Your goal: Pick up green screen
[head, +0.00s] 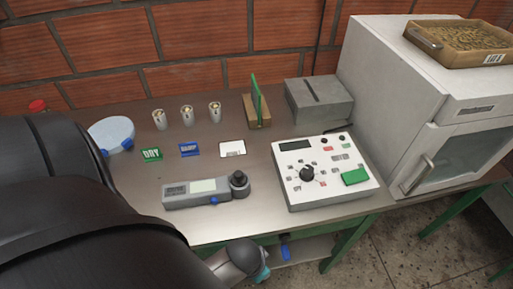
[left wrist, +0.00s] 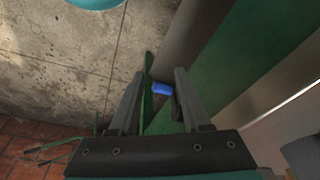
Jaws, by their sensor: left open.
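A thin green upright plate (head: 256,97), which looks like the green screen, stands on edge in a wooden block (head: 258,113) towards the back of the metal table. My left gripper (left wrist: 160,78) is open in the left wrist view. A green strip and a small blue thing (left wrist: 162,89) show between its fingers; contact cannot be told. In the head view my left arm reaches down past the table's front edge, well apart from the plate, and its fingers cannot be made out. My right gripper is not in view.
A control box (head: 325,172) with a green button, a grey handheld meter (head: 190,193), several small cards and metal cups (head: 187,116) lie on the table. A grey slotted box (head: 318,100) stands right of the plate. A white oven (head: 400,70) fills the right.

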